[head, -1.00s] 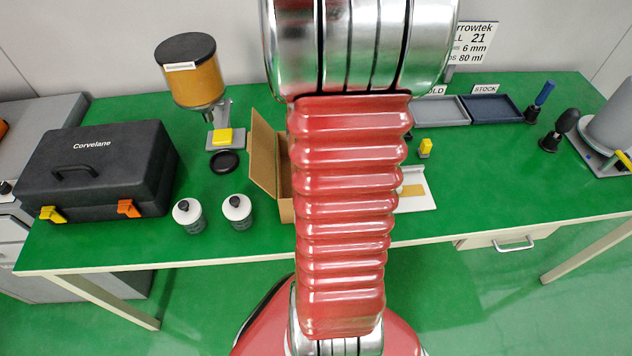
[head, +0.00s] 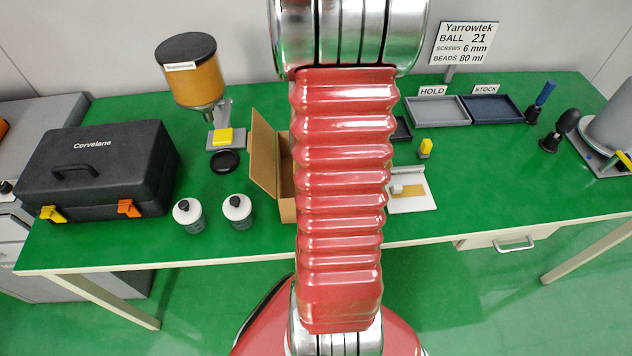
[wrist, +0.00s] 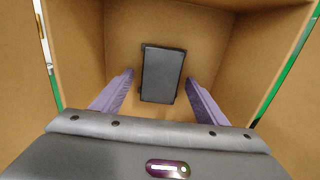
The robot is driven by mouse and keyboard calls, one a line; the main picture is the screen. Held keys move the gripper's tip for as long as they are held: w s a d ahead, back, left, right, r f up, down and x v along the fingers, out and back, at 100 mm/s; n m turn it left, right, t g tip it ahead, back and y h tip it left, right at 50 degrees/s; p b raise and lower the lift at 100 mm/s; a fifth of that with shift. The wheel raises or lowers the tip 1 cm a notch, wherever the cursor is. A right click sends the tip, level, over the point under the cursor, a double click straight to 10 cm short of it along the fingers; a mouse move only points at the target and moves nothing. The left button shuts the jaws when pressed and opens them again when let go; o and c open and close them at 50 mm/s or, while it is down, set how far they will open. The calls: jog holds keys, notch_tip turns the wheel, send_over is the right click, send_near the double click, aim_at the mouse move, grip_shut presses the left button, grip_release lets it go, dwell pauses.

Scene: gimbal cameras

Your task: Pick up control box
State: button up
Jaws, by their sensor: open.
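The control box (wrist: 163,74) shows in the wrist view as a dark grey, upright-looking rectangular block with black edges, inside an open cardboard box. My gripper (wrist: 160,78) is open, with one purple finger to the left and one to the right of the control box's lower part. Gaps show between the fingers and the control box. I cannot tell how deep the fingertips are relative to it. In the head view my arm hides my gripper and most of the cardboard box (head: 264,157); the control box is not visible there.
Cardboard walls surround my gripper closely. On the green bench, a black case (head: 95,170) and two white-capped bottles (head: 238,211) stand to the left. A white tray (head: 412,203), a yellow-topped item (head: 425,148) and shallow grey (head: 437,122) and blue trays (head: 490,122) lie to the right.

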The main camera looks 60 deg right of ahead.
jog(key=shift+c, duration=0.5)
jog(key=c, duration=1.1)
jog(key=shift+r, duration=0.1)
jog(key=shift+c, duration=0.2)
notch_tip(320, 180, up, 10)
